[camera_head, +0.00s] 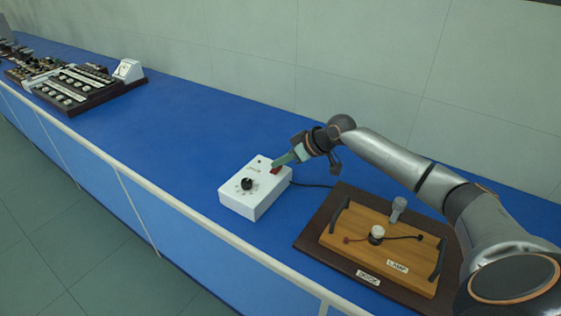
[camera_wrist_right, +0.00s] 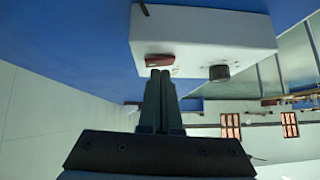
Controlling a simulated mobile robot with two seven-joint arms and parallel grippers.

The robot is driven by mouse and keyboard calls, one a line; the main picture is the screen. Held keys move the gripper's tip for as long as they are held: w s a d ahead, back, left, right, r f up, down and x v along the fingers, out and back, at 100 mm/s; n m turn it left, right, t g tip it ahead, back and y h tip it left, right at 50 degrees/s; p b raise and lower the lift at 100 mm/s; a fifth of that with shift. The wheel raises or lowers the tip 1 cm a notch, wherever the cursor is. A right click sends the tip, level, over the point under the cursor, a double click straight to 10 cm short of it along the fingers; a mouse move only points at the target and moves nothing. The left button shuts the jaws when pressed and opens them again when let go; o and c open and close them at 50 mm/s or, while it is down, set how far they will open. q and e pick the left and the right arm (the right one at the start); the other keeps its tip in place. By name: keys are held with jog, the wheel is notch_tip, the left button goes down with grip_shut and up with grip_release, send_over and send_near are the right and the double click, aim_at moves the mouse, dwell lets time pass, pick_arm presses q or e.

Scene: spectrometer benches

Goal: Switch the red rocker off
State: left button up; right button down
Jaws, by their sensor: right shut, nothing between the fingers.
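The red rocker (camera_head: 275,170) sits on the top face of a white box (camera_head: 244,205), near its back right corner. In the right wrist view the rocker (camera_wrist_right: 160,60) shows as a dark red block on the white box (camera_wrist_right: 205,35). My right gripper (camera_head: 273,164) is shut and empty, its fingertips right at the rocker. In the right wrist view the tips of the gripper (camera_wrist_right: 159,73) lie just by the rocker's edge; I cannot tell whether they touch it. The fingers partly cover the rocker in the head view. The left gripper is not in view.
A black knob (camera_head: 246,184) is on the same box. A cable (camera_head: 312,185) runs from the box toward a wooden lamp board (camera_head: 335,241) on a dark base at right. Dark trays of parts (camera_head: 85,92) stand far left. The blue bench (camera_head: 180,125) between is clear.

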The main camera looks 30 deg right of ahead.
jog(key=r+p, duration=0.5)
jog(key=shift+s+a, duration=0.15)
jog(key=shift+a, duration=0.15)
jog(key=shift+s+d+r+b, duration=0.1)
jog(key=shift+s+d+b, duration=0.25)
jog(key=shift+s, duration=0.35)
jog(key=a+v, duration=0.1)
jog(key=v, duration=0.7)
jog(key=shift+s+a+b, duration=0.15)
jog(key=shift+s+b, duration=0.1)
jog(key=shift+b, duration=0.15)
